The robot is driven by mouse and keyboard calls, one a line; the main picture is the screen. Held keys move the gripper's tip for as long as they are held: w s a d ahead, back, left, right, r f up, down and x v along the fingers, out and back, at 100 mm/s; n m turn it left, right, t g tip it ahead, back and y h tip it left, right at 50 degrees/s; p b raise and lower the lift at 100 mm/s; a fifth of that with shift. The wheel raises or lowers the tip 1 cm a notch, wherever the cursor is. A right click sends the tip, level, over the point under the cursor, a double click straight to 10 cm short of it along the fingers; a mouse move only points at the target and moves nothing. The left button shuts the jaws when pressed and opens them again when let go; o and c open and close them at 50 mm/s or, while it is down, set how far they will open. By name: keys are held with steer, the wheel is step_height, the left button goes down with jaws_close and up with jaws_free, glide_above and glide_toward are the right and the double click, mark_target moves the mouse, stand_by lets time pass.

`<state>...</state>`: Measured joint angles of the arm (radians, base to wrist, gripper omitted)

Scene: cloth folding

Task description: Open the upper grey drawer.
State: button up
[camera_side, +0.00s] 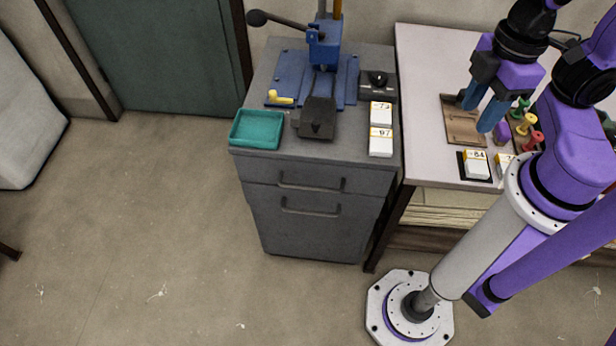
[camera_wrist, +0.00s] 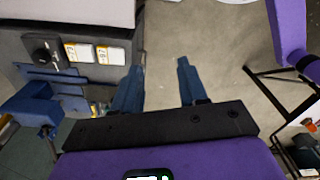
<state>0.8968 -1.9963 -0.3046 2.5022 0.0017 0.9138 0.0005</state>
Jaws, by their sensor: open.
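The upper grey drawer (camera_side: 262,174) is in the grey cabinet under the press, just below its top, in the side view. Its front looks flush with the cabinet, so it appears shut. A dark bar handle (camera_side: 312,187) runs across it. The lower drawer (camera_side: 310,235) is below it with a similar handle (camera_side: 310,211). My gripper (camera_side: 475,116) is open with blue fingers, above the light table to the right of the cabinet and well apart from the drawer. Its fingers also show in the wrist view (camera_wrist: 160,66) with nothing between them. I cannot make out the drawer handle there.
On the cabinet top are a teal tray (camera_side: 257,129), a blue press (camera_side: 323,50) with a long lever, a dark block (camera_side: 317,120) and white boxes (camera_side: 381,140). The light table (camera_side: 425,55) holds a wooden board (camera_side: 460,125) and colored pegs (camera_side: 526,124). The floor before the drawers is clear.

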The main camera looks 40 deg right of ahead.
steer(key=m+t+h, duration=0.1)
steer(key=m+h, duration=0.1)
steer(key=m, duration=0.2)
glide_above(310, 188)
steer(key=s+a, duration=0.2)
step_height(310, 188, down, 16)
steer(key=f, duration=0.5)
steer(key=w+d+f, duration=0.1)
steer(key=f, duration=0.5)
steer(key=d+f, duration=0.1)
steer(key=f, duration=0.4)
steer(key=shift+w+f, duration=0.2)
steer(key=shift+w, duration=0.2)
steer(key=shift+a, duration=0.1)
jaws_close()
